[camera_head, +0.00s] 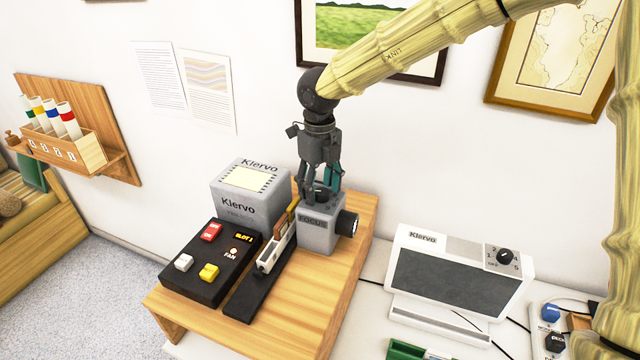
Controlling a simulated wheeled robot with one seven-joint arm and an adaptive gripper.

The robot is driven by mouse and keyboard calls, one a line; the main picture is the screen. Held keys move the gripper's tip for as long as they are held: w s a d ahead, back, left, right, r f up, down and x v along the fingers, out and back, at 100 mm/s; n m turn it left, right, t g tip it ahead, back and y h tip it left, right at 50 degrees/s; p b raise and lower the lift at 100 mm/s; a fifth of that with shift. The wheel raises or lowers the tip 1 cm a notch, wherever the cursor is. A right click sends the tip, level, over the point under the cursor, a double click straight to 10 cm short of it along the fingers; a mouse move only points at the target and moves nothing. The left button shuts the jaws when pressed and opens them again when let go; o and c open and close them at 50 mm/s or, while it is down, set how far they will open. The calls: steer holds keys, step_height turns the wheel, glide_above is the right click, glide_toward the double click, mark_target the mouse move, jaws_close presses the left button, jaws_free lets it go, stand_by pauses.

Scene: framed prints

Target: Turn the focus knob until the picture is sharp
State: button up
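The projector sits on a wooden stand, with a grey block (318,234) labelled FOCUS at its right end. A dark focus knob (318,194) is on top of this block, partly hidden by my gripper. My gripper (319,186) points straight down, with its fingers on either side of the knob. I cannot tell whether they press on it. A dark lens (347,223) sticks out of the block's right side. A larger grey Klervo housing (248,197) with a bright top panel stands left of the block. No projected picture is visible on the wall.
A black control panel (207,271) with red, white and yellow buttons and a slide carrier (276,250) lie in front. The wooden stand (300,312) has bare surface at its front. A white Klervo device (455,275) stands to the right. Framed prints hang behind my arm.

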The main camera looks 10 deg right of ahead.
mark_target(325, 195)
steer(key=s, duration=0.1)
steer(key=s+r, duration=0.1)
steer(key=s, duration=0.1)
steer(key=shift+s+r, duration=0.2)
steer(key=shift+r, duration=0.15)
steer(key=c, duration=0.6)
steer(key=shift+s+d+r, duration=0.1)
steer(key=shift+d, duration=0.1)
steer(key=c, duration=0.4)
steer(key=shift+w+a+f, duration=0.15)
steer(key=shift+w+f, duration=0.35)
steer(key=shift+w, duration=0.2)
steer(key=shift+a, duration=0.1)
steer(key=shift+c, duration=0.2)
